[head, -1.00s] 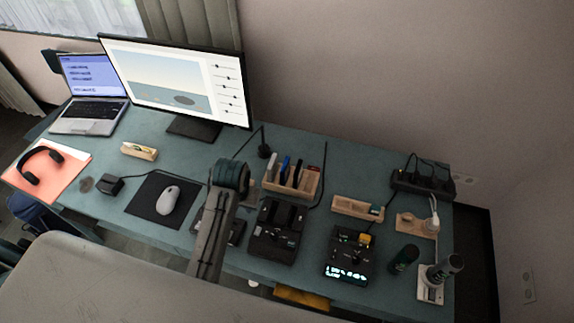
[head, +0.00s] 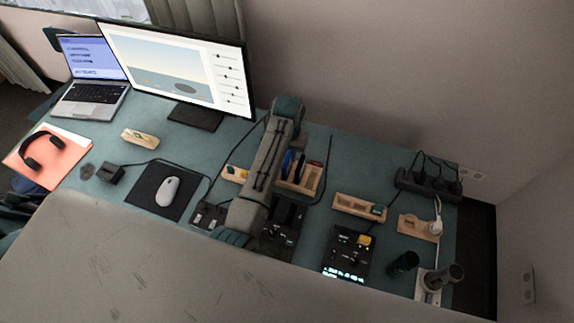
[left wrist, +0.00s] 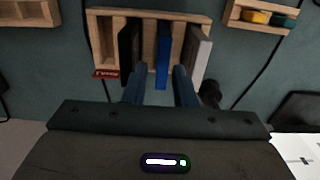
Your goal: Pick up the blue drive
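The blue drive (left wrist: 162,60) stands upright in a slotted wooden rack (left wrist: 103,38), between a black drive (left wrist: 130,50) and a grey-white drive (left wrist: 201,55). In the head view, part of the blue drive (head: 287,162) shows beside my left arm, which covers the rack's left side. My left gripper (left wrist: 160,72) is open and empty. In the left wrist view its two dark fingers lie on either side of the blue drive's near end, with gaps on both sides. Whether the fingertips reach down to drive height is unclear. My right gripper is in neither view.
A small red item (left wrist: 106,74) sits at the rack's edge. A low wooden tray (head: 358,207) stands to the right and a black device (head: 347,254) in front of it. A monitor (head: 170,65) stands at the back left. Cables run near the rack.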

